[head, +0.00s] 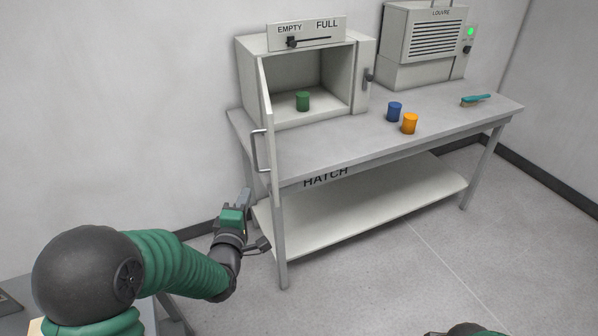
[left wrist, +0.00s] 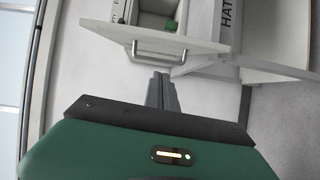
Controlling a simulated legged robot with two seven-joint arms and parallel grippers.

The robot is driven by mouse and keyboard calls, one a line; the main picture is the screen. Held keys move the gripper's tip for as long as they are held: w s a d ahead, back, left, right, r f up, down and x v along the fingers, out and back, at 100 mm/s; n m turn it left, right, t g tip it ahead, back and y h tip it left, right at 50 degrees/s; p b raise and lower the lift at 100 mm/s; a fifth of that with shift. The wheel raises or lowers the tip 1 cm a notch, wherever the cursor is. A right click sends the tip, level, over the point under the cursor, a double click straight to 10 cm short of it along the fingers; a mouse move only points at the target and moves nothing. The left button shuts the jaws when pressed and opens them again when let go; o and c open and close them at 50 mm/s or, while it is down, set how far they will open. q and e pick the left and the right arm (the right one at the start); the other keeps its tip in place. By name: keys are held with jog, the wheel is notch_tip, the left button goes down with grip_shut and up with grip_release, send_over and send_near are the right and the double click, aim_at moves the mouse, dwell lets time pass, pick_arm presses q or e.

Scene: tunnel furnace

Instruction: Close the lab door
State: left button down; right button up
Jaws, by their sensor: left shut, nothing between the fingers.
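The lab door (head: 266,112) is the pale door of the box cabinet (head: 362,72) on the bench. It stands wide open at the cabinet's left side, seen nearly edge-on, with a grey bar handle (head: 258,150) on its outer face. In the left wrist view the door panel (left wrist: 195,40) and its handle (left wrist: 168,53) lie ahead of the fingers. My left gripper (head: 246,198) is shut and empty, below the handle and apart from it; its fingers also show in the wrist view (left wrist: 161,90). Only a part of my right arm shows at the bottom edge; its fingers are hidden.
A green cylinder (head: 303,100) stands inside the cabinet. A blue cylinder (head: 394,112), an orange cylinder (head: 410,124) and a brush (head: 476,100) are on the bench (head: 450,121). A louvred unit (head: 423,45) stands at the back right. The bench's front left leg (head: 281,240) is near my left gripper.

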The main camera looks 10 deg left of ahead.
pick_arm(q)
jog(key=w+d+p, duration=0.2)
jog(key=w, duration=0.9)
jog(key=shift+r+n+t, duration=0.3)
jog(key=shift+r+n, duration=0.1)
pick_arm(e)
jog(key=shift+s+a+r, duration=0.15)
jog(key=shift+a+r, duration=0.1)
jog(key=shift+r, duration=0.3)
jog(key=shift+s+a+r, duration=0.1)
jog(key=shift+a+r, duration=0.15)
jog(key=shift+r, duration=0.3)
